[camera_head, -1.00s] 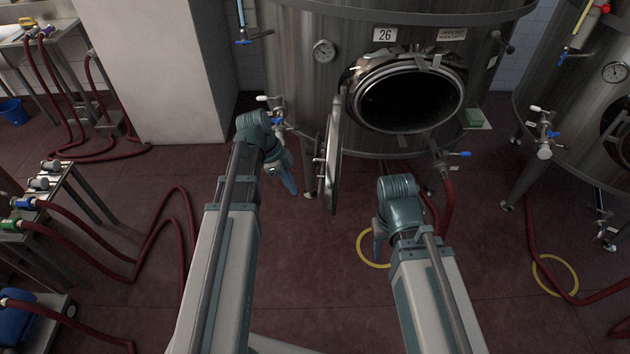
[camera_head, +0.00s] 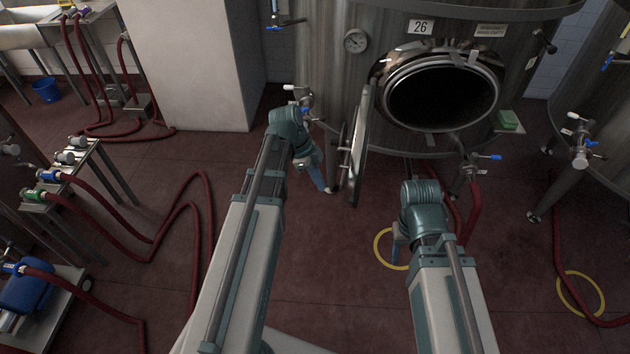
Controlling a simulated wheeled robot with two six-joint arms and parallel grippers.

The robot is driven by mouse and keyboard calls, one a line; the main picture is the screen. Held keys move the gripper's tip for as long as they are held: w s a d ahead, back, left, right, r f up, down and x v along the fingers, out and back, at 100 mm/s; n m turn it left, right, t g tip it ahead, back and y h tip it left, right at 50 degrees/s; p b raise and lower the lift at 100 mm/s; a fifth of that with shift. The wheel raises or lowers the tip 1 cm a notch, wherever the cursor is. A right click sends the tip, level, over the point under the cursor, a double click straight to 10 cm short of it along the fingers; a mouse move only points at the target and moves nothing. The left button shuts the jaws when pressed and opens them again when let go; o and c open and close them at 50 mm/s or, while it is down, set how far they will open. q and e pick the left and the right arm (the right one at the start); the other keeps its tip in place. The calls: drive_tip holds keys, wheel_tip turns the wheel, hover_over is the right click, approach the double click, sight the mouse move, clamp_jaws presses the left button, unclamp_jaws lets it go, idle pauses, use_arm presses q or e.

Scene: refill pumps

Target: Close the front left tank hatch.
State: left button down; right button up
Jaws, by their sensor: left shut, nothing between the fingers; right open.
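The steel tank marked 26 (camera_head: 330,75) stands ahead with its round hatch opening (camera_head: 440,97) dark and uncovered. The hatch door (camera_head: 358,150) stands open on the left side of the opening, swung outward and seen almost edge-on. My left gripper (camera_head: 326,184) is shut and empty, pointing down just left of the door's lower part; whether it touches the door cannot be told. My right gripper (camera_head: 398,258) points down below the opening, apart from the tank and door. Its fingers are mostly hidden by the arm.
Blue-handled valves stick out from the tank, one (camera_head: 478,160) at lower right. A second tank (camera_head: 590,90) stands at the right. Red hoses (camera_head: 200,200) and a yellow ring (camera_head: 388,250) lie on the floor. A pump cart (camera_head: 30,290) is at lower left. A white block (camera_head: 190,60) stands behind left.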

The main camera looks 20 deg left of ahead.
use_arm(q)
drive_tip(key=shift+w+d+f+b, duration=0.1)
drive_tip(key=shift+d+f+b, duration=0.3)
drive_tip(key=shift+d, duration=0.45)
drive_tip(key=shift+w+d+f+b, duration=0.15)
drive_tip(key=shift+d+f, duration=0.35)
drive_tip(key=shift+d, duration=0.3)
drive_tip(key=shift+w+d+f+b, duration=0.1)
drive_tip(key=shift+d+f+b, duration=0.3)
drive_tip(key=shift+d, duration=0.45)
use_arm(e)
drive_tip(key=shift+f, duration=1.35)
